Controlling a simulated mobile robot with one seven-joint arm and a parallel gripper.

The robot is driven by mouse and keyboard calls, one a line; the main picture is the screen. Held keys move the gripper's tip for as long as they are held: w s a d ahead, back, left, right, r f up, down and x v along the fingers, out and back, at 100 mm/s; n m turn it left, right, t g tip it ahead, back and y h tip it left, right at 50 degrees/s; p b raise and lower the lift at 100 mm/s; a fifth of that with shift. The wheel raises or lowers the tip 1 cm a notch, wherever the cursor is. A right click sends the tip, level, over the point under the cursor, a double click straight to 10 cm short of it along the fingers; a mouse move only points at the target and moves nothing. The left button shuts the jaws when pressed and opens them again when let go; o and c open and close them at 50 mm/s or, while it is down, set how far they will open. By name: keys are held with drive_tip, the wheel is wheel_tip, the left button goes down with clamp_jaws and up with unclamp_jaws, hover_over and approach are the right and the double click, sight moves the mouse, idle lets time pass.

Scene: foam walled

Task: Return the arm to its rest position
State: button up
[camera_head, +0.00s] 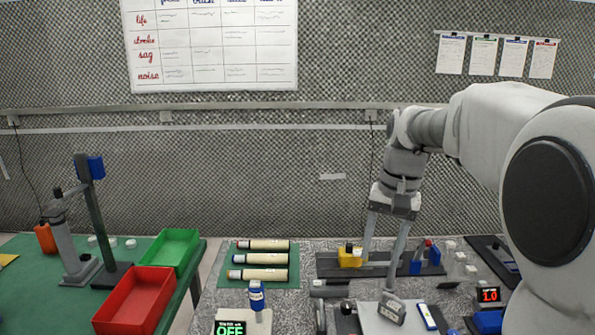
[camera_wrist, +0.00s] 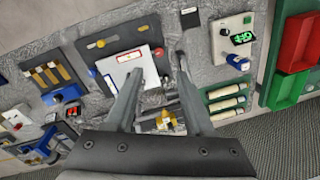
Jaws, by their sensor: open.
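My gripper (camera_head: 382,262) hangs from my arm, pointing down over the right-hand bench in the head view. Its two long grey fingers are spread apart with nothing between them. In the wrist view my gripper (camera_wrist: 158,75) also shows open, with the bench below its tips. The left finger stands beside a yellow block (camera_head: 350,258) in the head view. The right finger comes down near a grey block on a white board (camera_head: 372,318). Whether either finger touches anything cannot be told.
A green mat (camera_head: 280,282) with several cream cylinders lies left of my gripper. A blue-and-white bottle (camera_head: 257,297) stands before it. Red (camera_head: 125,300) and green (camera_head: 185,240) trays sit on the left table, across a gap. A foam-covered wall (camera_head: 260,190) stands behind.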

drive_tip(key=s+a+f+n+t+h, duration=0.1)
drive_tip(key=s+n+t, duration=0.3)
drive_tip(key=s, duration=1.7)
drive_tip(key=shift+a+f+t, duration=0.25)
drive_tip(key=shift+f+t, duration=0.2)
drive_tip(key=shift+t, duration=0.25)
drive_tip(key=shift+d, duration=0.1)
